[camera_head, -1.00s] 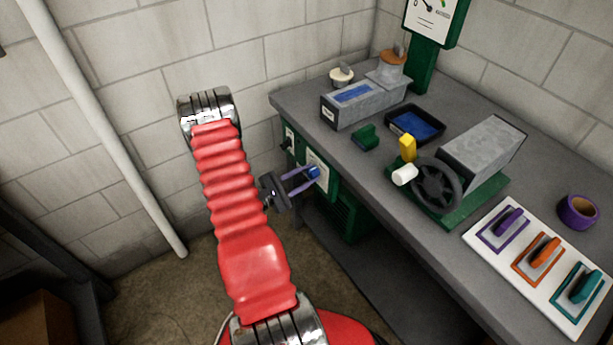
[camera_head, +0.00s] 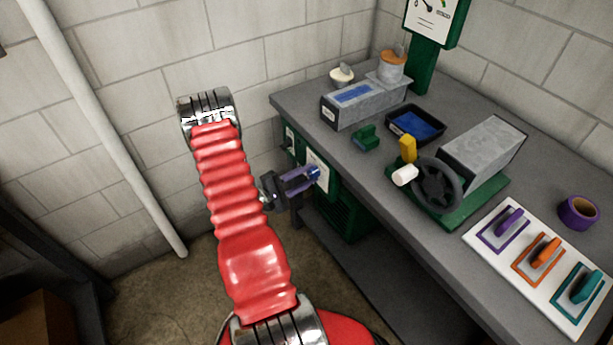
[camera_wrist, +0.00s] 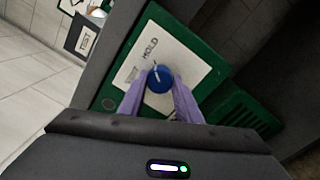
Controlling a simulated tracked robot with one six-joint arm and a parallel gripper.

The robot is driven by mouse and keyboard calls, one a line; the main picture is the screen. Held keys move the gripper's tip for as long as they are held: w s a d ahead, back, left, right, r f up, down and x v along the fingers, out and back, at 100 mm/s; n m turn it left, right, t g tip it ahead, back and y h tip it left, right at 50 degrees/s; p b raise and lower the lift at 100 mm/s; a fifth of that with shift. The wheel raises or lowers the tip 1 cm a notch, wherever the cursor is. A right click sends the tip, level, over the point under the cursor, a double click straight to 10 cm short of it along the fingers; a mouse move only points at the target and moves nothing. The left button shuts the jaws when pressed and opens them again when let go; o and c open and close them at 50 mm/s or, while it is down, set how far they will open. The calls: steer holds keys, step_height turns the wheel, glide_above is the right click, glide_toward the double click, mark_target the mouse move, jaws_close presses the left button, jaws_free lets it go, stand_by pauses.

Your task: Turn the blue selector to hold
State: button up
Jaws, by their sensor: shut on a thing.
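The blue selector (camera_wrist: 160,79) is a round knob on a white plate (camera_wrist: 188,60) on the green panel at the bench's front. In the wrist view it sits between the purple fingers of my gripper (camera_wrist: 158,92), one on each side. The knob has a pale mark on its face, towards the upper side. The word HOLD (camera_wrist: 150,47) is printed above the knob; another label at the lower left is too small to read. In the head view my gripper (camera_head: 303,176) reaches the panel from the left, and its fingers hide most of the knob.
The grey bench (camera_head: 360,185) runs along the right. On it are a handwheel machine (camera_head: 437,185), a blue-lined tray (camera_head: 415,124), a grey box (camera_head: 362,102), a white board with coloured handles (camera_head: 540,258) and a purple roll (camera_head: 578,212). A white pipe (camera_head: 100,120) stands on the left.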

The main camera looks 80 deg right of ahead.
steer(key=shift+s+a+f, duration=0.1)
steer(key=shift+a+f, duration=0.05)
steer(key=shift+a, duration=0.05)
steer(key=o, duration=0.8)
steer(key=shift+o, duration=1.3)
steer(key=shift+d, duration=0.1)
steer(key=v, duration=1.4)
steer(key=shift+d, duration=0.1)
